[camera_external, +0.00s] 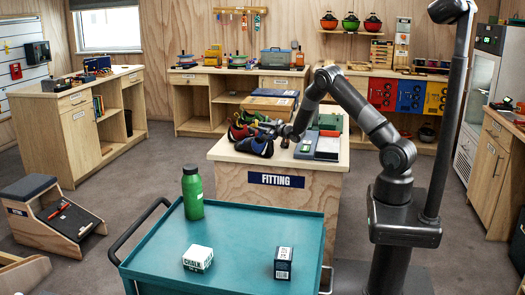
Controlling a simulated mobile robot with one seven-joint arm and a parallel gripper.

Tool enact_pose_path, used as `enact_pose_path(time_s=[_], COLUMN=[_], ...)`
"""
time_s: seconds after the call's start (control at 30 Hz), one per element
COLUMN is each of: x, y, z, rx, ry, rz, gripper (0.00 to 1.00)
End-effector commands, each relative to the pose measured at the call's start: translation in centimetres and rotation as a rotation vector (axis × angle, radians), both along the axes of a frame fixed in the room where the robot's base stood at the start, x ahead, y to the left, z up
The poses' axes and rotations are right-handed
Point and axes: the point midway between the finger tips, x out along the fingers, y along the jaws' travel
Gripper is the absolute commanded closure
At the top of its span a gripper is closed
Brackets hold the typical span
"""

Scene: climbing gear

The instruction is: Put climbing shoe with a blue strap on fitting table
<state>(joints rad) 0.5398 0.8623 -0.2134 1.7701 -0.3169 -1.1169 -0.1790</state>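The fitting table (225,179) stands in the middle of the room with a "FITTING" sign on its front. A dark climbing shoe with blue and red parts (258,147) is at the left part of its top. I cannot make out its strap clearly. More shoes with red and green parts (238,131) sit just behind it. My gripper (274,132) is low over the table top, right beside the dark shoe. The fingers are small and dark against the shoes, so their opening and any contact with the shoe cannot be told.
Flat boxes (270,103) and a grey tray-like item (328,148) take up the back and right of the table top. A teal cart (235,245) stands in front, with a green bottle (193,192), a chalk box (198,258) and a dark box (283,263).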

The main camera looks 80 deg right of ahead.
Motion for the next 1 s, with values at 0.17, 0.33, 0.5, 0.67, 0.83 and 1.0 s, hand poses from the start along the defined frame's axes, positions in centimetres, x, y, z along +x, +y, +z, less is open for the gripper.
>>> enact_pose_path(time_s=[0.17, 0.33, 0.5, 0.67, 0.83, 1.0], x=[0.0, -0.3, -2.6, -4.7, -4.7, -4.6], y=[0.0, 0.1, 1.1, 2.0, 1.9, 1.9], z=[0.0, 0.3, 0.3, 1.5, 4.6, 6.6], rx=[0.0, 0.0, 0.001, -0.003, -0.002, -0.002], ry=[0.0, 0.001, 0.001, -0.004, -0.002, -0.002], rz=[0.0, 0.0, -0.002, 0.0, -0.001, 0.0], gripper=[0.76, 0.76, 0.76, 0.76, 0.76, 0.76])
